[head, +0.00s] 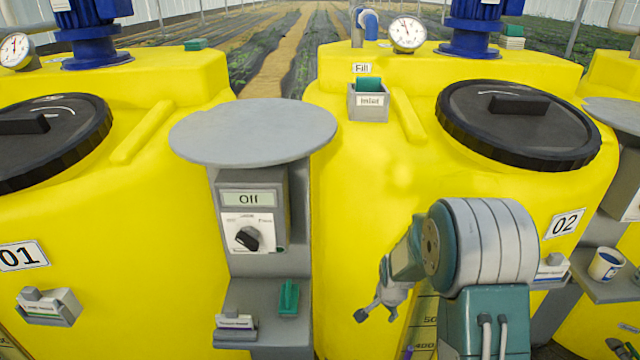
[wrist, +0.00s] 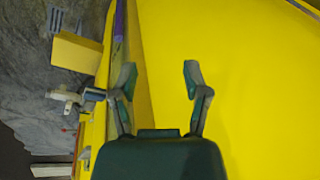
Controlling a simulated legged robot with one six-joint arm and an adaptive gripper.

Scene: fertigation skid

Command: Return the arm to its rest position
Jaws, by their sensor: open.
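My gripper (head: 378,308) is at the lower middle right in the head view, in front of the yellow tank 02 (head: 385,190). My arm is folded, with the forearm pointing down and left. In the wrist view my gripper (wrist: 158,85) has its two fingers apart, with nothing between them. The yellow tank wall (wrist: 240,70) fills the right side of the wrist view behind the fingers. I cannot tell the exact gap between the fingers and the wall.
A cup (head: 606,264) stands on a shelf at right. Tank 01 (head: 130,220) is at left.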

